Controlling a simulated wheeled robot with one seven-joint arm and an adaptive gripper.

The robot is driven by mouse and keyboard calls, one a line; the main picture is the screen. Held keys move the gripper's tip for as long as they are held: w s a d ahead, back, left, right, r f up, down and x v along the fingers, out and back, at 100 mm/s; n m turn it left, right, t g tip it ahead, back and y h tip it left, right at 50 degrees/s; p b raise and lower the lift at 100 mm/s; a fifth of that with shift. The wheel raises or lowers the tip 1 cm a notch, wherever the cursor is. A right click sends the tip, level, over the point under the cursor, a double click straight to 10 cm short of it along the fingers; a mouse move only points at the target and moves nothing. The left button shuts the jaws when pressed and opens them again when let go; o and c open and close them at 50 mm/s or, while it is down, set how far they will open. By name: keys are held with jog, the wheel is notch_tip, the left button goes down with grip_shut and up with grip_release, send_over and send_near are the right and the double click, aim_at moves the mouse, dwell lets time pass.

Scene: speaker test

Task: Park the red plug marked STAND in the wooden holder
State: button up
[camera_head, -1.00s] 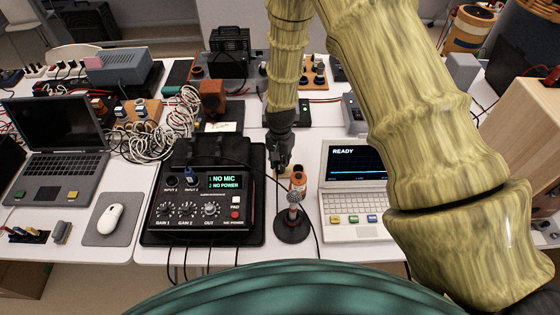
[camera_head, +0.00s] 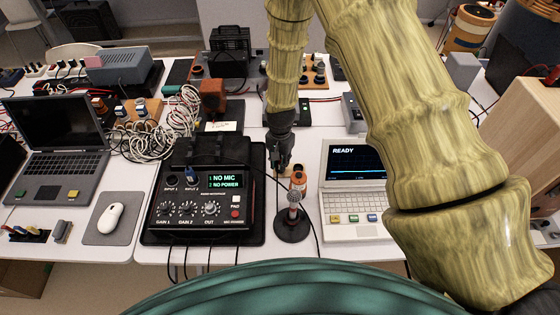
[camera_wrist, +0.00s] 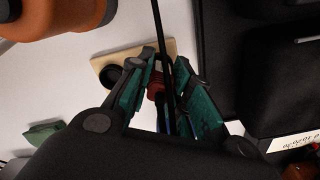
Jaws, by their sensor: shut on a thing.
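My gripper (camera_head: 279,163) hangs low between the black mixer and the microphone stand. In the wrist view its green-lined fingers (camera_wrist: 160,70) are shut on a red plug (camera_wrist: 156,88), with a dark cable running across it. The wooden holder (camera_wrist: 127,62), a small pale block with a round black opening at its left, lies beyond the fingertips. The plug overlaps the holder in this view; whether it is seated or above it cannot be told. In the head view the holder (camera_head: 286,171) shows only partly behind my gripper. The STAND mark cannot be read.
An orange bottle (camera_head: 299,181) stands just right of my gripper, and a microphone on a round black stand (camera_head: 292,227) in front. The black mixer (camera_head: 205,205) is close on the left. A white READY terminal (camera_head: 354,190) is on the right. Cables hang nearby.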

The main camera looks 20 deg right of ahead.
jog(key=shift+f, duration=0.2)
jog(key=o, duration=1)
jog(key=shift+c, duration=0.2)
jog(key=shift+r, duration=0.1)
notch_tip(320, 180, up, 12)
